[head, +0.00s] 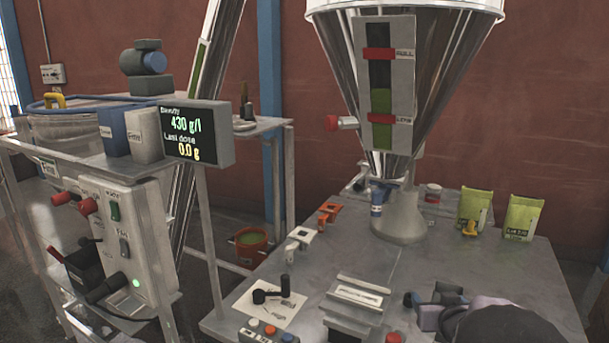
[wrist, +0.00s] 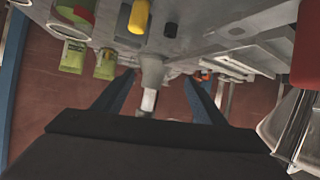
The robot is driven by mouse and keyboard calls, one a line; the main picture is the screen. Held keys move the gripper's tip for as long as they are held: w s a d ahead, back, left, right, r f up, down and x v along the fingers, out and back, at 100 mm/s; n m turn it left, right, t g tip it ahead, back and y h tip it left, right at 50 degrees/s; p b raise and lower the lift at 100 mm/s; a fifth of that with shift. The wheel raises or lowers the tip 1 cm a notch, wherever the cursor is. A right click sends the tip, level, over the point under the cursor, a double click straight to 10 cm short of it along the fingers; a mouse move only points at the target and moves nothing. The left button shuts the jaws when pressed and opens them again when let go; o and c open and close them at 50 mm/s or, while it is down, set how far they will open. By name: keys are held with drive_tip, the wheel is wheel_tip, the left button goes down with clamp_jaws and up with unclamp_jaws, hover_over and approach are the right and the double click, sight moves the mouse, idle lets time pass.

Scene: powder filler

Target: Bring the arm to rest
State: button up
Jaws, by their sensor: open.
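My gripper (wrist: 160,92) shows in the wrist view with its two dark blue fingers spread apart. Nothing is held between them. Behind the gap the wrist view shows a pale upright piece and a reddish wall, and the bench appears upside down along the top. In the head view, grey and dark parts of my arm (head: 478,312) show at the lower right, over the bench's near edge. I cannot make out the fingertips there.
The steel bench (head: 470,262) carries a hopper (head: 432,70) on a grey base, green pouches (head: 523,218), orange and white clamps and a box with buttons (head: 268,333). A display (head: 197,133) reads 430 g/l and 0.0 g. A control box stands left.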

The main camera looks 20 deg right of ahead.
drive_tip(key=w+a+f+g+y+b, duration=0.1)
drive_tip(key=a+f+y, duration=0.1)
drive_tip(key=a, duration=1)
drive_tip(key=w+a+f+g+y, duration=0.1)
drive_tip(key=a+f+g+y, duration=0.1)
drive_tip(key=a, duration=1)
drive_tip(key=s+a+f+n+g+y+p, duration=0.1)
drive_tip(key=s+a+f+n+g+p, duration=0.2)
drive_tip(key=s+a, duration=0.5)
drive_tip(key=s+a+f+n+g+y+p, duration=0.1)
drive_tip(key=s+a+f+n+g, duration=0.3)
drive_tip(key=s, duration=0.8)
wheel_tip(320, 180, up, 26)
drive_tip(key=d+m+g+p, duration=0.1)
drive_tip(key=m+p, duration=0.1)
drive_tip(key=p, duration=2.2)
drive_tip(key=shift+s+p, duration=0.3)
